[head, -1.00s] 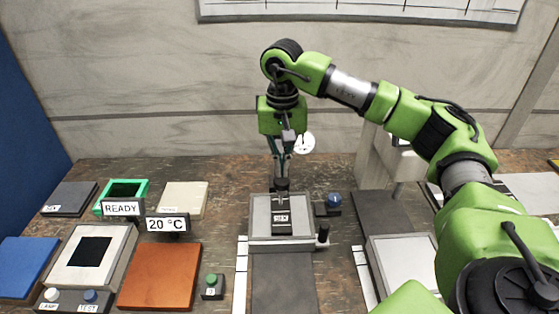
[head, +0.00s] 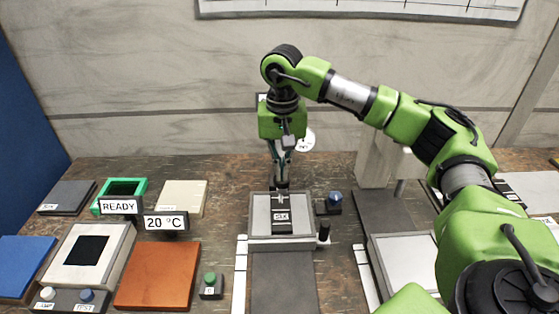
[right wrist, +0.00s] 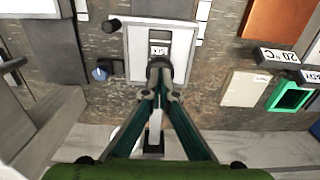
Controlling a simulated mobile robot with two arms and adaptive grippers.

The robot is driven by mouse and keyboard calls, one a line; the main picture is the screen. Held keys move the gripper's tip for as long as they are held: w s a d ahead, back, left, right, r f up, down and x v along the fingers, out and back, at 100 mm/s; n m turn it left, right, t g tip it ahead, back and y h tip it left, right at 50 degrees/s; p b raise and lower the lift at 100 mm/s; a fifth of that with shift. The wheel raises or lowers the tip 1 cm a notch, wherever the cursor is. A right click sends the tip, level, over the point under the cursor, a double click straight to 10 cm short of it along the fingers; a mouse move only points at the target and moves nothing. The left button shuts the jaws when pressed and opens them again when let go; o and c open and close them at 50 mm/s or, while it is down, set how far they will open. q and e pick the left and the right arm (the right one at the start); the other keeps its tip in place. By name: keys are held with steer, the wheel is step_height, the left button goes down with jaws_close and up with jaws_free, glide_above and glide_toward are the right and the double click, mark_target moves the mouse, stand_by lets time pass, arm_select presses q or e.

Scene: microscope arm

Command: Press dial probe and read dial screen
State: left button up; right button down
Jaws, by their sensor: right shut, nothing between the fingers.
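A round white dial face (head: 306,141) shows partly behind my right gripper in the head view; its reading is too small to make out. I cannot pick out its probe, which may be hidden behind the gripper. My right gripper (head: 281,184) points down with its fingers shut and empty. It is at the far end of a dark labelled block (head: 282,226) on a grey plate (head: 260,236). In the right wrist view the shut fingertips (right wrist: 160,66) are just beside the block's label (right wrist: 159,50); I cannot tell whether they touch anything. My left gripper is not in view.
Signs reading READY (head: 118,206) and 20 °C (head: 165,223) stand at the left, near an orange plate (head: 158,275) and a green-rimmed frame (head: 124,187). A blue knob (head: 335,198) is right of the grey plate. A grey column (head: 374,168) stands behind it.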

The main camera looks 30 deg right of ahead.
mark_target(282, 183)
steer(key=shift+f+b, duration=1.25)
steer(key=shift+f, duration=0.6)
steer(key=shift+s, duration=0.2)
steer(key=shift+f, duration=0.15)
steer(key=shift+w+r+p, duration=0.1)
steer(key=shift+r+p, duration=0.5)
steer(key=shift+r, duration=0.15)
steer(key=shift+w+r+p, duration=0.1)
steer(key=shift+r+p, duration=1.4)
steer(key=shift+r, duration=0.9)
steer(key=shift+r, duration=0.1)
step_height(282, 183, up, 12)
